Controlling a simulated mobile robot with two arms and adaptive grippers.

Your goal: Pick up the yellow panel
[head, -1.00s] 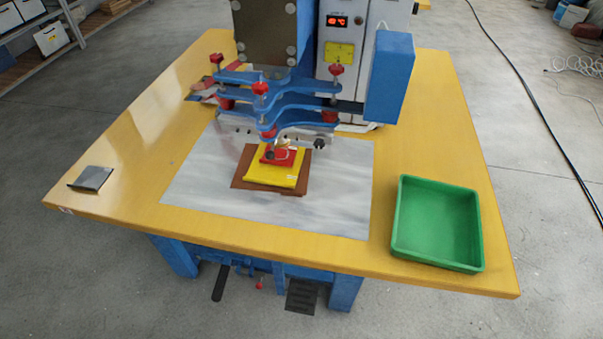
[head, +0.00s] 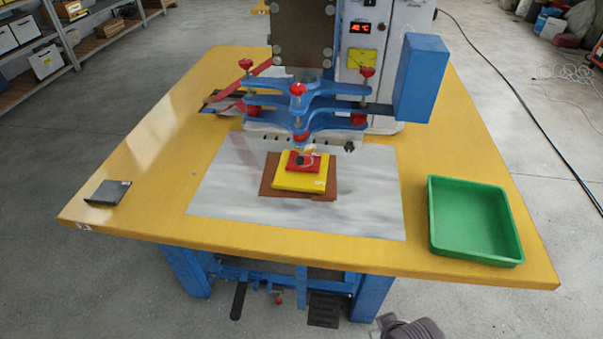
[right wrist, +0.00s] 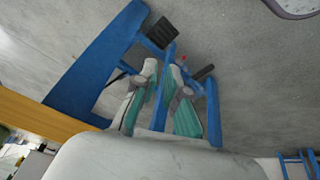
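The yellow panel (head: 290,183) lies flat on a brown sheet (head: 328,190) in the middle of the grey plate on the table. A small red block (head: 296,164) rests on top of the panel, under the blue press arms, and hides part of it. My right gripper (right wrist: 163,72) shows in the right wrist view with its two teal-padded fingers apart and nothing between them. It is low by the table's front, away from the panel, with the machine's blue legs and pedal beyond. My left gripper is not in view.
The welding machine with blue arms (head: 335,105) stands over the panel's back side. A green tray (head: 432,215) is at the table's right. A dark flat block (head: 107,192) lies at the left. The table (head: 150,150) is otherwise mostly clear.

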